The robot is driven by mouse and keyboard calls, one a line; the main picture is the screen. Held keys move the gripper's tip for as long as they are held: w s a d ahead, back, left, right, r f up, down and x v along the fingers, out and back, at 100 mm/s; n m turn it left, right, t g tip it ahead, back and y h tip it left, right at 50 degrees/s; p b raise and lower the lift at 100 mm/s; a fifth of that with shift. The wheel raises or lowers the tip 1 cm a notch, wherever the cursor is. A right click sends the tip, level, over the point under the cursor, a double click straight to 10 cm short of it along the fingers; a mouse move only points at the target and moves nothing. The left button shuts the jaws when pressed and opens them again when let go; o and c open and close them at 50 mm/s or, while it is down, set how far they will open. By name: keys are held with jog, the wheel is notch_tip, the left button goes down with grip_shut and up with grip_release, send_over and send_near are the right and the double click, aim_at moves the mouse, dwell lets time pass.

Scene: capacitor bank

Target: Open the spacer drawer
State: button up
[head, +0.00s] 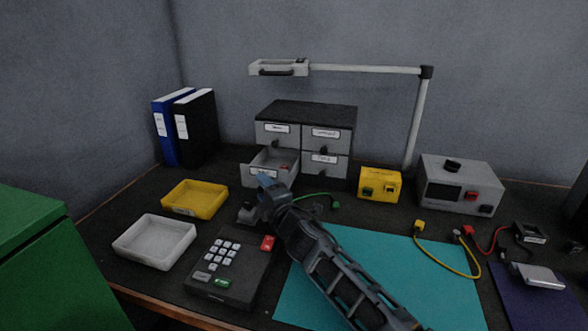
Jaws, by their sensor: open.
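A small grey drawer cabinet (305,112) with a dark top and labelled drawers stands against the back wall. Its lower-left drawer (249,175) is pulled out, with a small reddish item visible inside. That drawer's label is partly covered and too small to read, so I cannot tell for sure that it is the spacer drawer. The other drawers look shut. My gripper (265,184) is open, right in front of the pulled-out drawer's face. I cannot tell whether it touches the face or handle, which my gripper hides.
A yellow tray (166,208), a white tray (121,247) and a keypad box (205,288) lie left of my arm. A teal mat (430,285) lies below right. A yellow box (380,173), a grey instrument (455,168) and a lamp post (417,125) stand at right.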

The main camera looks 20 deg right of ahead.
aim_at(272, 174)
jog(key=o, duration=0.5)
jog(key=r+p, duration=0.1)
jog(key=d+r+p, duration=0.1)
jog(key=r, duration=0.1)
jog(key=d+r+p, duration=0.1)
jog(key=shift+s+r, duration=0.25)
jog(key=shift+r, duration=0.05)
jog(key=d, duration=0.1)
jog(key=s+d+r+p, duration=0.1)
jog(key=d+r+p, duration=0.1)
jog(key=shift+s, duration=0.35)
jog(key=c, duration=0.5)
jog(key=s+d+r+p, duration=0.3)
jog(key=d, duration=0.2)
jog(key=shift+s+d+p, duration=0.15)
jog(key=shift+d+p, duration=0.05)
jog(key=shift+p, duration=0.2)
